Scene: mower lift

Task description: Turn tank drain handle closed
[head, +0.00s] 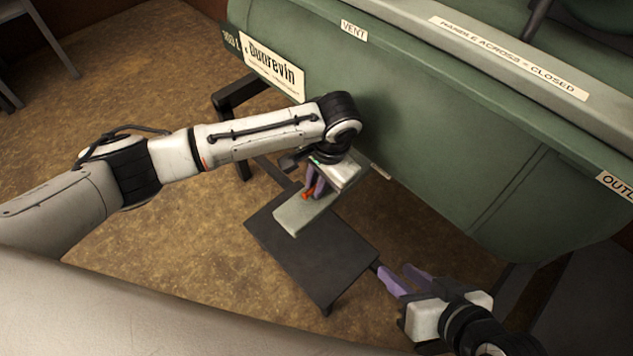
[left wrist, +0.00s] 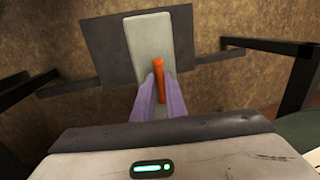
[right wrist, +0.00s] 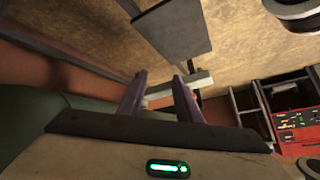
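The green tank (head: 420,110) fills the upper right of the head view; a label (head: 510,55) on it reads "HANDLE ACROSS = CLOSED". The small orange handle (head: 306,196) is below the tank, over a pale block (head: 290,222). In the left wrist view the handle (left wrist: 159,78) runs nearly lengthwise between the purple fingers. My left gripper (head: 315,186) looks shut on it, with little gap on either side; the finger contact is partly hidden. My right gripper (head: 403,278) is open and empty, low and right of the handle. The drain valve body is not clearly visible.
A dark flat plate (head: 325,270) lies under the pale block. Dark frame legs (head: 238,98) stand below the tank. In the right wrist view a red panel (right wrist: 295,125) and dark frames are at the right. Brown floor at the left is mostly free.

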